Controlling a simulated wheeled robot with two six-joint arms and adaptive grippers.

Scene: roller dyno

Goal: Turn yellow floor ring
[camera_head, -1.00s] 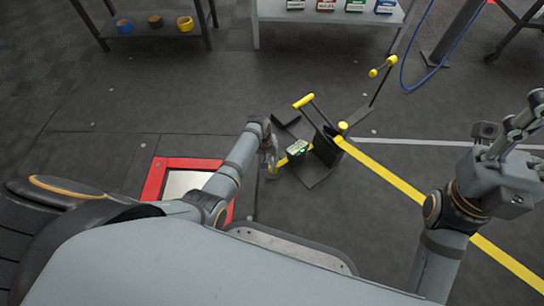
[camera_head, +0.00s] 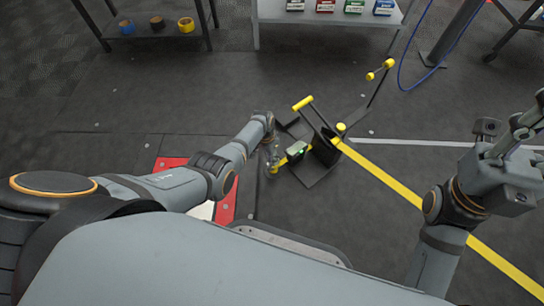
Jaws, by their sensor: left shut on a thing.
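My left gripper (camera_head: 271,155) reaches down to the floor at the left side of a dark metal stand. It is shut on a small yellow part (camera_head: 274,170), which I take for the yellow floor ring. The fingers and their shadow hide most of it, so its full shape does not show. My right gripper (camera_head: 528,118) is raised at the right edge, away from the floor. Its fingers are partly cut off by the frame, and their opening is unclear.
The dark stand (camera_head: 318,170) has yellow-ended handles and a small green-lit box (camera_head: 298,148). A yellow floor line (camera_head: 400,186) runs to the lower right. A red-framed floor plate (camera_head: 226,203) lies under my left arm. Shelves (camera_head: 262,30) stand behind; open floor lies between.

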